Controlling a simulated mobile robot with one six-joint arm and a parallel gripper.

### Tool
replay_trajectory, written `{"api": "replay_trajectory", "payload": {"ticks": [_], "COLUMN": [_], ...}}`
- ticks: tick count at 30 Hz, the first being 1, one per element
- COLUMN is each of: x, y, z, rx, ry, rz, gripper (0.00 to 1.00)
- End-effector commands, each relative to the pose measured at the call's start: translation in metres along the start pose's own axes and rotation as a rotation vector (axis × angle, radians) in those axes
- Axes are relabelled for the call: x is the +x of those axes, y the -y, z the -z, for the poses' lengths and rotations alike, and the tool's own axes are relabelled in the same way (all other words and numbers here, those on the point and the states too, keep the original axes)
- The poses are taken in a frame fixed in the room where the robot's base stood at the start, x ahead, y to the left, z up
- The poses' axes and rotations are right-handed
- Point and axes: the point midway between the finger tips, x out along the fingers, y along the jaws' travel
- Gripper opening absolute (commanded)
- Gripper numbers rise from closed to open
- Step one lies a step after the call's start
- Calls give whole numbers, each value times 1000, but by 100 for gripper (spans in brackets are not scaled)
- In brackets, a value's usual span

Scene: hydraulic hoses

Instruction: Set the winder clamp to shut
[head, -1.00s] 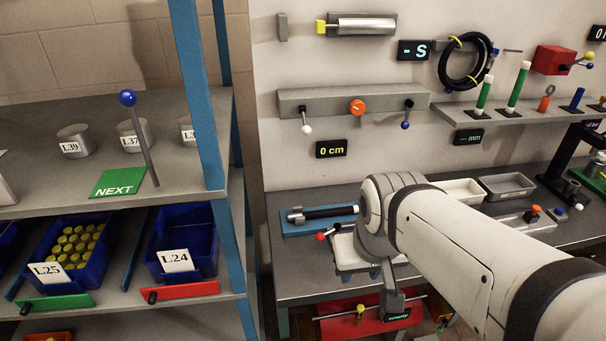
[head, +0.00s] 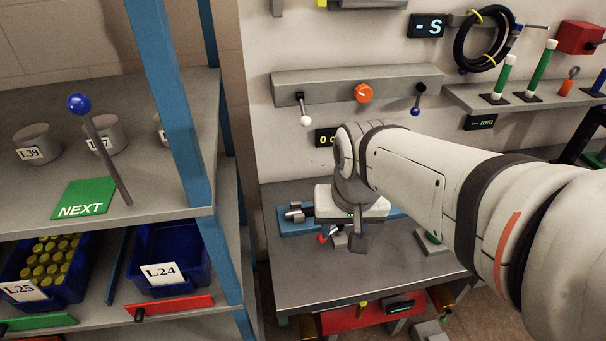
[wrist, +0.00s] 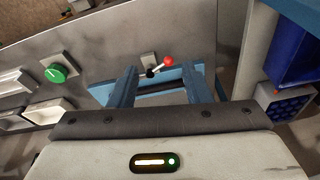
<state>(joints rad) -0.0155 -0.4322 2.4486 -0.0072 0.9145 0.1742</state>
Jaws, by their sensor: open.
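I cannot tell for certain that this is the winder clamp. A silver fitting (head: 295,213) lies on the plate.
A wall bar (head: 330,85) carries an orange knob (head: 363,92), a white-ball lever (head: 305,121) and a blue-ball lever (head: 415,111). Shelves with blue bins (head: 180,248) stand left. A green button (wrist: 56,73) is on the bench. The bench front (head: 370,275) is clear.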

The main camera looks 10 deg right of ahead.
Motion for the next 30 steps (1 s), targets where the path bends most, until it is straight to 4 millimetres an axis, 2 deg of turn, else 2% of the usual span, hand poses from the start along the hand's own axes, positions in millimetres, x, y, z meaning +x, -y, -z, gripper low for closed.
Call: {"api": "replay_trajectory", "payload": {"ticks": [5, 9, 15, 22, 26, 30], "x": [22, 49, 90, 116, 126, 146], "y": [7, 13, 19, 22, 21, 19], "z": [40, 71, 100, 112, 110, 101], "rx": [340, 641, 988, 1176, 1196, 1196], "ry": [117, 195, 262, 282, 284, 285], "rz": [-48, -120, -239, -316, -326, -326], "gripper": [44, 44, 44, 44, 44, 44]}}
